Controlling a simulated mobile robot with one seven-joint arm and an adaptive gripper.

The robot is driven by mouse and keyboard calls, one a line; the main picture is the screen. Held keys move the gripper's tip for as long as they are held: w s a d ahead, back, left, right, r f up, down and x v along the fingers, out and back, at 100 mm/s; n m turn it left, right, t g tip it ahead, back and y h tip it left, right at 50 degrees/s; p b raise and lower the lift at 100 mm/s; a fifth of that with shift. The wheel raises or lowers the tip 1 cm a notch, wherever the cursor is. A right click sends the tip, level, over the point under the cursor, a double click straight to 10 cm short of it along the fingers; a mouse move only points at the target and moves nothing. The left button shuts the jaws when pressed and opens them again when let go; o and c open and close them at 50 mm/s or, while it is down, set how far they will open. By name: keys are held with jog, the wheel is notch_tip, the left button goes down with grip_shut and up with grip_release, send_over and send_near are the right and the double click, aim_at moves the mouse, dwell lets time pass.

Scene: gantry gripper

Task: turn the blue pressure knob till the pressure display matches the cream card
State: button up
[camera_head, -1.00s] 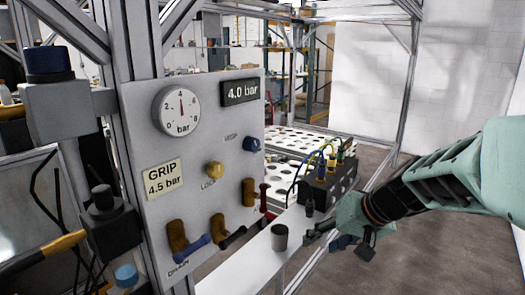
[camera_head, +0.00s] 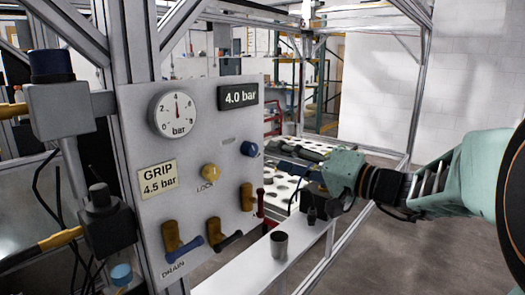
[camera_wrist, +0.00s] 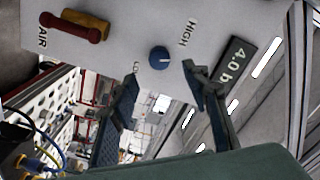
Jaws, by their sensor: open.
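The blue pressure knob (camera_head: 249,148) sits on the grey panel, right of the yellow lock knob. In the wrist view the blue knob (camera_wrist: 159,58) has a white pointer mark and lies ahead of and between the fingers. The pressure display (camera_head: 238,95) reads 4.0 bar; part of it shows in the wrist view (camera_wrist: 232,62). The cream card (camera_head: 158,179) reads GRIP 4.5 bar. My gripper (camera_head: 281,158) is open and empty, right of the knob; in the wrist view its fingertips (camera_wrist: 160,80) are apart, and the knob appears untouched.
The panel also bears a dial gauge (camera_head: 175,113), a yellow lock knob (camera_head: 211,172) and several brown valves with coloured handles, one at the drain label (camera_head: 172,240). A grey cup (camera_head: 279,243) stands on the white shelf (camera_head: 240,276) below.

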aim_at(254, 151)
jog(key=p+x, duration=0.1)
jog(key=x, duration=0.6)
jog(key=shift+w+a, duration=0.25)
jog(key=shift+a, duration=0.05)
jog(key=shift+c, duration=0.2)
jog(key=c, duration=1.1)
jog(key=m+b, duration=0.1)
jog(key=b, duration=0.2)
jog(key=shift+f+m, duration=0.3)
jog(key=shift+m, duration=0.1)
jog(key=shift+r+m+b, duration=0.2)
jog(key=shift+m+b, duration=1.05)
jog(key=shift+m, duration=0.35)
jog(key=o, duration=1.1)
jog(key=shift+o, duration=0.2)
